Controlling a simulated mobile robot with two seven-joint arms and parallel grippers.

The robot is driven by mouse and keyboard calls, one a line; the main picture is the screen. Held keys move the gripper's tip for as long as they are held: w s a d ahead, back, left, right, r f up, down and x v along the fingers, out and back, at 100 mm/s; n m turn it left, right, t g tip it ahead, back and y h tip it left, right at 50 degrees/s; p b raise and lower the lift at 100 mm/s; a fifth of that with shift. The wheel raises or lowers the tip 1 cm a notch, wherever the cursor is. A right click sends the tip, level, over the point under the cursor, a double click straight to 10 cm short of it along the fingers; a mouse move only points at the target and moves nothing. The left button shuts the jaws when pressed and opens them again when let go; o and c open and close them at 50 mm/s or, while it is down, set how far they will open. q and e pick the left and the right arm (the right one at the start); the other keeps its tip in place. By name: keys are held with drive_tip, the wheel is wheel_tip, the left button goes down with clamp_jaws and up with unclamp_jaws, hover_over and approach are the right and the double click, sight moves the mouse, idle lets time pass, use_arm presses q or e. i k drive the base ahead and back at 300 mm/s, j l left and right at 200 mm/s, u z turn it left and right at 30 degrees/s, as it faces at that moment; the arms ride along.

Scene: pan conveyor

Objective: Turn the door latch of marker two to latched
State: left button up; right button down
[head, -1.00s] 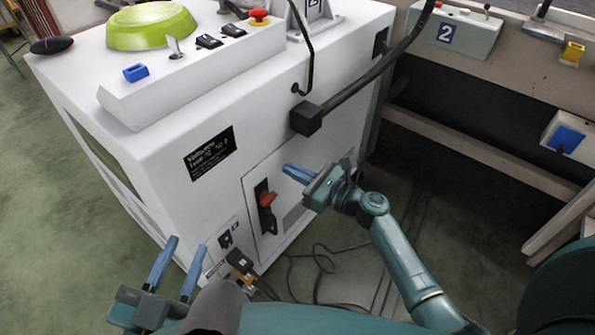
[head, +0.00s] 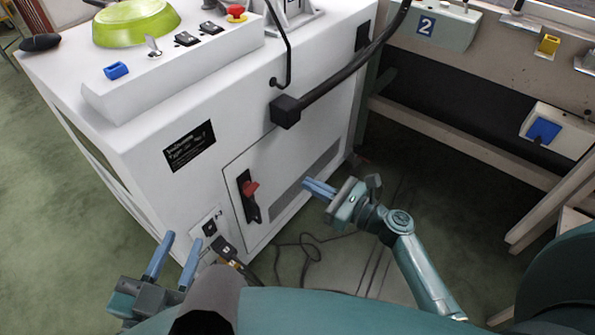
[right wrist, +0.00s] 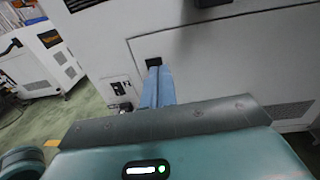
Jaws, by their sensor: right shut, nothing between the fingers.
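The white machine (head: 135,130) has a front door panel (head: 290,165) with a door latch (head: 248,190), a red handle on a tall black plate. The red handle sits at mid-plate; I cannot tell its exact turn. My right gripper (head: 307,184) is shut and empty, to the right of the latch and apart from it in the head view. In the right wrist view its blue fingers (right wrist: 158,85) cover most of the latch; only a black part (right wrist: 153,62) shows above them. My left gripper (head: 181,240) is open and empty, low at the left, before the machine's lower front.
A dark nameplate (head: 189,146) is on the machine's front; its text is too blurred to read surely. A thick black arm (head: 335,85) juts from the front above the door. Cables (head: 305,250) lie on the floor. A box marked 2 (head: 447,25) is on the back bench.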

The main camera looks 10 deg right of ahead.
sight(248, 187)
drive_tip(key=k+l, duration=0.35)
drive_tip(key=l, duration=0.15)
drive_tip(key=k+l, duration=0.4)
drive_tip(key=l, duration=0.1)
